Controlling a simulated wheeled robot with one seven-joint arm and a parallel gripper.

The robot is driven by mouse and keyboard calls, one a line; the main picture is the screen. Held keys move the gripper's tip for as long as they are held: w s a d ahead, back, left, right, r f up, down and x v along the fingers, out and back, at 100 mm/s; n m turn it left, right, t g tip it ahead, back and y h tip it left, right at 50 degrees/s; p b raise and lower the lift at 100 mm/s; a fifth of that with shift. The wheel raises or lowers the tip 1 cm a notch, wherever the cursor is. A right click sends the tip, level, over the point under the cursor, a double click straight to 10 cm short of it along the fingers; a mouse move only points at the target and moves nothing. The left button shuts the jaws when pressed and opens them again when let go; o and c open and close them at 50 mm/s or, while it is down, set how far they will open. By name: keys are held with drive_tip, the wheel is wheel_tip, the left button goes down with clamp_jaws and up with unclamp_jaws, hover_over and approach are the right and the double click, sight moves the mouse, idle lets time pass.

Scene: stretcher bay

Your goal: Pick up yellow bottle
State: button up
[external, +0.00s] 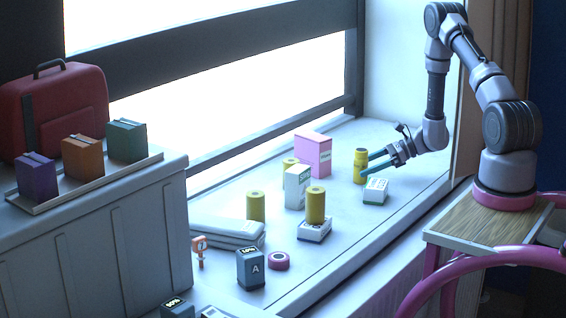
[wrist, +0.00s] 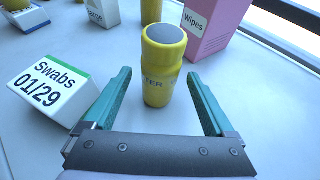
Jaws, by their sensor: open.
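A yellow bottle (wrist: 161,75) with a grey top and dark lettering stands upright ahead in the wrist view, between the lines of my two fingers. It also shows in the external view (external: 360,165) on the white ledge. My gripper (external: 374,164) has teal fingers and is open, with its fingertips close to the bottle. In the wrist view my gripper (wrist: 160,83) has one finger on each side of the bottle's lower part, with a gap on both sides. Nothing is held.
A white Swabs box (wrist: 52,83) lies tilted left of my left finger. A pink Wipes box (wrist: 215,27) stands behind right. Other yellow cylinders (external: 256,206) and a white carton (external: 297,187) stand further left on the ledge (external: 340,235). The window wall bounds the back.

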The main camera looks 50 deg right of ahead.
sight(351, 183)
drive_tip(key=shift+x, duration=2.6)
drive_tip(key=shift+f, duration=0.15)
drive_tip(key=c, duration=1.3)
clamp_jaws()
